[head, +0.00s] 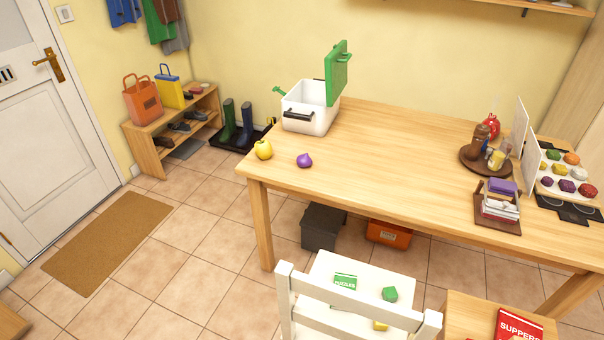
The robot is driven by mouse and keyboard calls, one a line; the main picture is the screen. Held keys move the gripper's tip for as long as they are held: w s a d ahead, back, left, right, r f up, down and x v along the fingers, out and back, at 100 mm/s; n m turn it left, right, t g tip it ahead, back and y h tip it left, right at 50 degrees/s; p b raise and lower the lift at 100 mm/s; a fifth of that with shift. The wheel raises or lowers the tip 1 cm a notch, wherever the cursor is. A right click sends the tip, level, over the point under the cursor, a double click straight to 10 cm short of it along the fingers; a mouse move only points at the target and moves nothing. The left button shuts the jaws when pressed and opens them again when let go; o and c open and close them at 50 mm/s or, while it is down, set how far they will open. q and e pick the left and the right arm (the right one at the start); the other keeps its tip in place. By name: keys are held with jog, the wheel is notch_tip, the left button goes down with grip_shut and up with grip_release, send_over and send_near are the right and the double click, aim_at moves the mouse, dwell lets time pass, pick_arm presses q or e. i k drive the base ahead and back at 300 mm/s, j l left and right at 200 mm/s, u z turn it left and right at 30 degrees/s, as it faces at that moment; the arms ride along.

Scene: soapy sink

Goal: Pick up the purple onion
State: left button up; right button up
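The purple onion (304,160) is small and round with a short pointed top. It sits in the open on the wooden table (400,170), near the table's left end in the head view. A yellow apple-like fruit (263,149) lies to its left, close to the table's corner, apart from the onion. Neither of my grippers shows in the head view, so their state cannot be seen.
A white box (310,108) with its green lid (338,74) raised stands behind the onion. A white chair (358,305) stands at the table's front side. A dark rack (498,207) and round tray (486,160) are at right. The table's middle is clear.

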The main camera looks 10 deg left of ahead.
aim_at(303, 160)
jog(key=k+z, duration=0.1)
jog(key=z, duration=0.35)
jog(key=k+z, duration=0.1)
jog(key=z, duration=0.4)
jog(key=k+l+z, duration=0.1)
jog(key=z, duration=0.35)
jog(key=j+z, duration=0.2)
jog(key=j, duration=0.45)
jog(key=j+z, duration=0.2)
jog(key=j, duration=0.5)
jog(key=j+z, duration=0.25)
jog(key=j, duration=0.45)
jog(key=k+j+z, duration=0.2)
jog(key=j, duration=0.45)
jog(key=i, duration=0.05)
